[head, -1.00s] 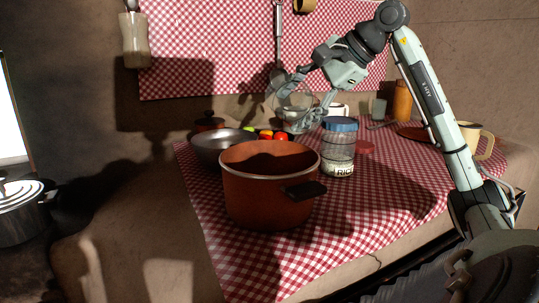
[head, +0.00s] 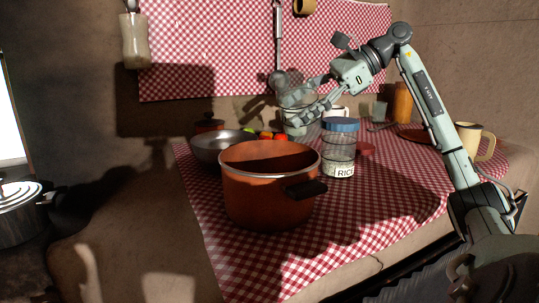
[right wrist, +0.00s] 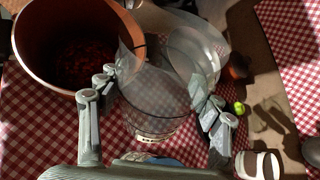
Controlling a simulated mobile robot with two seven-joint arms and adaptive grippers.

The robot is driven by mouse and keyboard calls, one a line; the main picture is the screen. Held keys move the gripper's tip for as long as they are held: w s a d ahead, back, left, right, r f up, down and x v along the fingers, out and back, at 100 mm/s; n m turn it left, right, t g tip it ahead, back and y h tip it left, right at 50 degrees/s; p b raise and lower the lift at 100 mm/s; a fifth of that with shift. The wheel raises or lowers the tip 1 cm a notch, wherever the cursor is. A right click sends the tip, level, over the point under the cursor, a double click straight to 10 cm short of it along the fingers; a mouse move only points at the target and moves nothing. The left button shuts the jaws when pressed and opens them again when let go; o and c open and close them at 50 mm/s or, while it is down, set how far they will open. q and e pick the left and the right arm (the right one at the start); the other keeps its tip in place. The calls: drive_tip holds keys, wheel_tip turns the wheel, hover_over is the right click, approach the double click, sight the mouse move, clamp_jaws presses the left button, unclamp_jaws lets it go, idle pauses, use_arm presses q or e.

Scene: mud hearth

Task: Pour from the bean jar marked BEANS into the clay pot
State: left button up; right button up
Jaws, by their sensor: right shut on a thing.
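A clear glass jar (head: 297,119) is held in the air behind and right of the red-brown clay pot (head: 264,200). My right gripper (head: 305,104) is shut on it; the fingers also flank the glass in the right wrist view (right wrist: 158,100). The held jar looks clear and empty; I cannot read a BEANS label on it. In the right wrist view, dark red beans (right wrist: 92,62) lie in the bottom of the pot. My left gripper is not in view.
A grey metal bowl (head: 212,150) stands behind the pot, beside several bright vegetables (head: 281,137). A cream mug (head: 470,143) and an orange bottle (head: 402,100) stand at the right. The checked cloth (head: 390,195) is clear at front right.

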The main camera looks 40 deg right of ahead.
drive_tip(key=shift+w+d+r+m+y+p, duration=0.15)
drive_tip(key=shift+d+r+m+y+p, duration=0.45)
drive_tip(key=shift+y, duration=0.3)
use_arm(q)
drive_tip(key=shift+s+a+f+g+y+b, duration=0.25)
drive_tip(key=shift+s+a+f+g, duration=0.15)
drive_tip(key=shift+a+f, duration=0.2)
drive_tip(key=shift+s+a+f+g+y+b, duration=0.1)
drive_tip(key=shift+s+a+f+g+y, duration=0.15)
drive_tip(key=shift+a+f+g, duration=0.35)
use_arm(e)
drive_tip(key=shift+w+d+f+m+y, duration=0.1)
drive_tip(key=shift+d+f+m+y, duration=0.15)
drive_tip(key=shift+m+y, duration=0.5)
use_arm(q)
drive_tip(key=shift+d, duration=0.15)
use_arm(e)
drive_tip(key=shift+r, duration=0.1)
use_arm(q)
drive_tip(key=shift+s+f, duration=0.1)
